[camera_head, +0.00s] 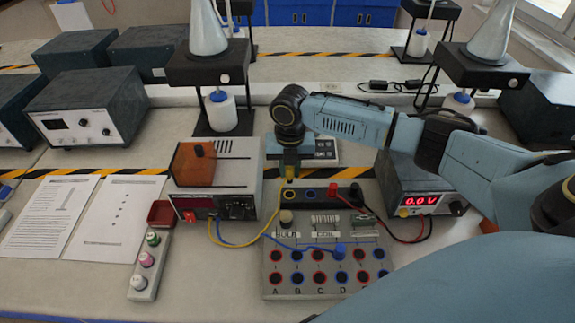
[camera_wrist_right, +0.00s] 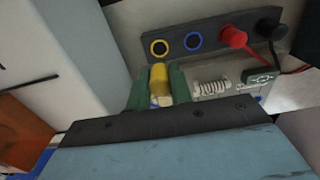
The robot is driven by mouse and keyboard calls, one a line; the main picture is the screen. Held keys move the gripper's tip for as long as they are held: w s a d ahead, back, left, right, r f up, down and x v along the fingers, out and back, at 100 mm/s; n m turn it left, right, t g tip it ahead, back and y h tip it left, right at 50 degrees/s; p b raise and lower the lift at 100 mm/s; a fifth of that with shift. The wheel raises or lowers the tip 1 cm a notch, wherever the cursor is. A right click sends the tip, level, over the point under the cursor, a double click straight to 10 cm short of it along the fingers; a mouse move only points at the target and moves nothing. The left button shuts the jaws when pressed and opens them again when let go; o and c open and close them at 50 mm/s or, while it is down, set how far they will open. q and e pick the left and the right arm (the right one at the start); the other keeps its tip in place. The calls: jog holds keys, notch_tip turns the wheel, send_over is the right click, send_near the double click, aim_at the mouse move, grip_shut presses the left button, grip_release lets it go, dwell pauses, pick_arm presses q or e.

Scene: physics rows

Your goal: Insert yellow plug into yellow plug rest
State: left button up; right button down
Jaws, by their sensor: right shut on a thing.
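My right gripper (camera_head: 289,178) is shut on the yellow plug (camera_wrist_right: 160,80), which shows between the green fingers in the right wrist view. The yellow plug rest (camera_wrist_right: 159,47) is a yellow-ringed hole at the left end of a dark bar. In the right wrist view, the plug appears just short of the ring, and the ring is not covered. In the head view, the gripper hangs over the left end of the bar and partly hides it. Whether the plug touches the bar cannot be told. My left gripper is not in view.
The blue-ringed rest (camera_wrist_right: 193,41) is beside the yellow one, with red (camera_wrist_right: 233,37) and black plugs to the right. A circuit board (camera_head: 325,262) with a blue plug (camera_head: 339,251) lies in front. A power supply (camera_head: 215,185) stands left, a 0.0 V meter (camera_head: 420,200) right.

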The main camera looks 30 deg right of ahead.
aim_at(289, 182)
jog(key=shift+f+b, duration=1.95)
jog(key=shift+b, duration=0.1)
jog(key=shift+f, duration=0.65)
jog(key=shift+w+p, duration=0.1)
jog(key=shift+p, duration=0.35)
jog(key=shift+f+p, duration=0.15)
jog(key=shift+p, duration=0.2)
jog(key=shift+f, duration=0.4)
jog(key=shift+f, duration=0.65)
jog(key=c, duration=1.2)
grip_release()
jog(key=shift+o, duration=0.5)
